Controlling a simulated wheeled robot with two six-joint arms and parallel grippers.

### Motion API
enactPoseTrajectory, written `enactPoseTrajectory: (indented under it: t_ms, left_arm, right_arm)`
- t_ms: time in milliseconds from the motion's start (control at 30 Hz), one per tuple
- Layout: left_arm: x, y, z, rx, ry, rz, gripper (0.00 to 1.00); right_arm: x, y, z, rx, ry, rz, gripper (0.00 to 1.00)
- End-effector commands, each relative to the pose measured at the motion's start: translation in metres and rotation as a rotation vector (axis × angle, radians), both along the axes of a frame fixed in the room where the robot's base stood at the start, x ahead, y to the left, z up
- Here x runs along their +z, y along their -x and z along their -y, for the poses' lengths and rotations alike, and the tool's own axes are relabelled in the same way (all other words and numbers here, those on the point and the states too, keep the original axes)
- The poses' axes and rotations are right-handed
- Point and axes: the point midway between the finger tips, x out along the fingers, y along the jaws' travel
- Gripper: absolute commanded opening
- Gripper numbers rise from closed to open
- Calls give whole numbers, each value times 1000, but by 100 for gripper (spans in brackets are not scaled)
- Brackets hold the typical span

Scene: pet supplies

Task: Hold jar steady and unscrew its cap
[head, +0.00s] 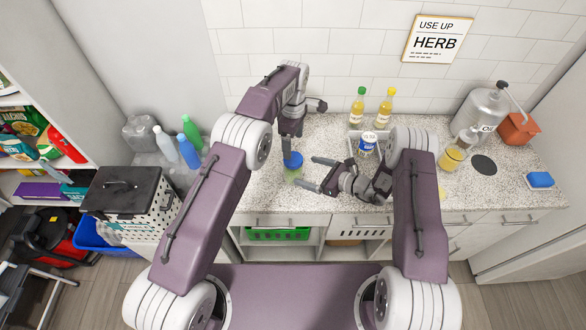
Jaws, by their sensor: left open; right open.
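A small jar (291,174) with a greenish body and a blue cap (293,160) stands upright on the speckled counter (262,195). My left gripper (291,150) points down from above, directly over the cap, with its fingertips close to it. It is open, and I cannot tell whether it touches the cap. My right gripper (304,172) comes in from the right, low over the counter. Its jaws are spread and face the jar, with the fingertips just short of it or at its right side. No gripper holds the jar.
Behind my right gripper are a white tray (352,143) with a blue-labelled can (367,143) and two yellow bottles (357,106). Counter left of the jar is clear.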

Motion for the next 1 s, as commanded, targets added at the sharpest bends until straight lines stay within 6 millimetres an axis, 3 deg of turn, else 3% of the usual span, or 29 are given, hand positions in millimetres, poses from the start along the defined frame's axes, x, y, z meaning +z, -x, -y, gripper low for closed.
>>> enactPoseTrajectory:
  t_ms: [300, 700, 767, 1000]
  left_arm:
    - [0, 0, 0, 0, 0, 1, 78]
    - [1, 0, 0, 0, 0, 1, 78]
    - [1, 0, 0, 0, 0, 1, 78]
    - [1, 0, 0, 0, 0, 1, 78]
  right_arm:
    - [-21, -30, -48, 4, 1, 0, 93]
    - [-26, -38, -59, 1, 1, -2, 93]
    - [-26, -38, -59, 1, 1, -2, 82]
    - [-25, -38, -59, 2, 0, -1, 15]
